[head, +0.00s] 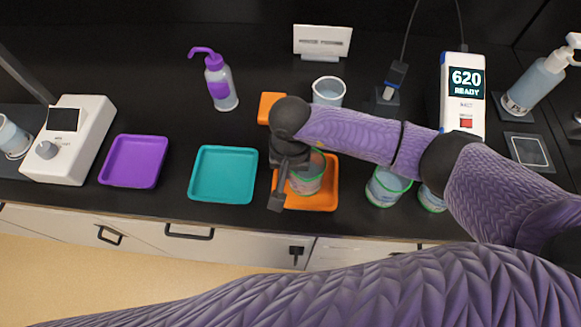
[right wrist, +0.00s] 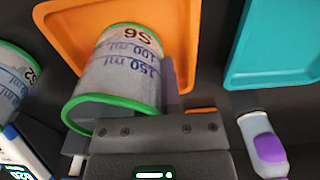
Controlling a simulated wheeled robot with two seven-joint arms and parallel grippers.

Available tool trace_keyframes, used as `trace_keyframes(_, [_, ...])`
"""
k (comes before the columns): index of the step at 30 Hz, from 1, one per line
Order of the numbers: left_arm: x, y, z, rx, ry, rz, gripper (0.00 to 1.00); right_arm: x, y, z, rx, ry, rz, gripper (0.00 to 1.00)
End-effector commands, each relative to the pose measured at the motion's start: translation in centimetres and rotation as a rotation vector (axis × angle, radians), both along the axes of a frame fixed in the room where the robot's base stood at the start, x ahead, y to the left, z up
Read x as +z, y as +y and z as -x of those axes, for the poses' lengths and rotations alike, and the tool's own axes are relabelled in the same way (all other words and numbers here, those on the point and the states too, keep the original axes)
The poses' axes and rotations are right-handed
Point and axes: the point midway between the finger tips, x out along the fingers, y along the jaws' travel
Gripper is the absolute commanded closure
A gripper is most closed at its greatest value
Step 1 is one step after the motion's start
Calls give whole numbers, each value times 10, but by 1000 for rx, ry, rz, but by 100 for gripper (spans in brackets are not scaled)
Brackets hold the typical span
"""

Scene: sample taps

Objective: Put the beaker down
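A clear beaker (head: 307,180) with green rims stands over the orange tray (head: 325,200) in the head view. In the right wrist view the beaker (right wrist: 120,75) shows volume marks and a label that seems to read S6, with the orange tray (right wrist: 70,22) behind it. My right gripper (head: 290,175) is at the beaker, with a finger along its side. It looks shut on the beaker; the far finger is mostly hidden. I cannot tell whether the beaker's base touches the tray. My left gripper is not in view.
A teal tray (head: 223,175) and a purple tray (head: 134,161) lie to the left. Other beakers stand at the right (head: 386,186) and behind my arm (head: 329,92). A wash bottle (head: 220,84) and a meter reading 620 READY (head: 463,95) stand farther back.

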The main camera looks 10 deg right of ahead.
Motion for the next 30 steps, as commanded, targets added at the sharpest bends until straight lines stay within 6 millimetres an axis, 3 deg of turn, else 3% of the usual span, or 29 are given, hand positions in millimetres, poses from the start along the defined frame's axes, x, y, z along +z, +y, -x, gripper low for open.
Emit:
trace_keyframes(1, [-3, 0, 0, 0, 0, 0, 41, -3, 0, 0, 0, 0, 0, 100])
trace_keyframes(3, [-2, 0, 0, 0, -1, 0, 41, -1, 0, 0, 0, 0, 0, 81])
trace_keyframes(6, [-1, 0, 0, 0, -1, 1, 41, -1, 0, 0, 0, 0, 0, 61])
trace_keyframes(14, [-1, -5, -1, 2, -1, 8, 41, 0, 0, 0, 0, 1, 0, 61])
trace_keyframes(17, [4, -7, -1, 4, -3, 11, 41, 10, 0, -1, 0, -2, -1, 61])
trace_keyframes(24, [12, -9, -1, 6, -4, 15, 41, 77, 0, -1, 2, -7, -1, 61])
trace_keyframes(30, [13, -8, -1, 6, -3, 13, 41, 115, 0, -1, 0, -2, 0, 61])
